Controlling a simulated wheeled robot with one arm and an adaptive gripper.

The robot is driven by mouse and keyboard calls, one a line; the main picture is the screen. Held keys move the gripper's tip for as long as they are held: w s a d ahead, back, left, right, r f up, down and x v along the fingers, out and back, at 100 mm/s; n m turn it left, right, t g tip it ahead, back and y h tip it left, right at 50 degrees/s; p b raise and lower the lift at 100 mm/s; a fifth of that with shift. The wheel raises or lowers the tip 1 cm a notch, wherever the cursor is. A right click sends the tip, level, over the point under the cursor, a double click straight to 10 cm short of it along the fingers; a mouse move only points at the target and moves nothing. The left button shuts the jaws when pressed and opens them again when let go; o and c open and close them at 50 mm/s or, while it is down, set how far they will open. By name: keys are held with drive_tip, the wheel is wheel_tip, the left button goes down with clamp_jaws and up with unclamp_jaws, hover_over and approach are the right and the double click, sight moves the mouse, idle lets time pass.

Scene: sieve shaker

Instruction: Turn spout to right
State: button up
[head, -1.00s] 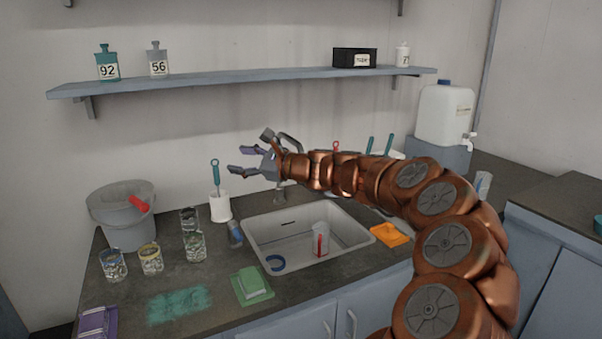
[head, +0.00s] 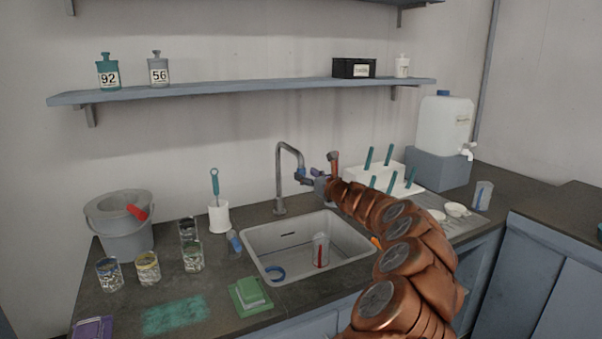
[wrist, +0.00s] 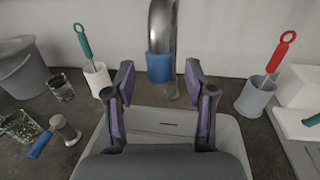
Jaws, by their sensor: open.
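The spout (head: 289,146) is a grey gooseneck tap behind the sink, its curved end pointing right and toward me in the head view. A blue sleeve (wrist: 159,68) is around its end. My gripper (head: 309,177) is at the right of the spout's end, with its fingers toward the sleeve. In the wrist view my open gripper (wrist: 160,77) has a purple-padded finger on each side of the blue sleeve, with a visible gap at both sides. I cannot tell how deep the sleeve is between the fingers.
The sink (head: 262,230) below holds a clear beaker (head: 321,249) and a blue ring (head: 274,272). Brush holders stand left (wrist: 103,78) and right (wrist: 254,98) of the spout. A white rack (head: 405,189) stands at right. A shelf (head: 250,86) hangs above.

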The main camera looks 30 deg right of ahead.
sight(304, 173)
drive_tip(key=shift+w+a, duration=0.2)
drive_tip(key=shift+w, duration=1.5)
clamp_jaws()
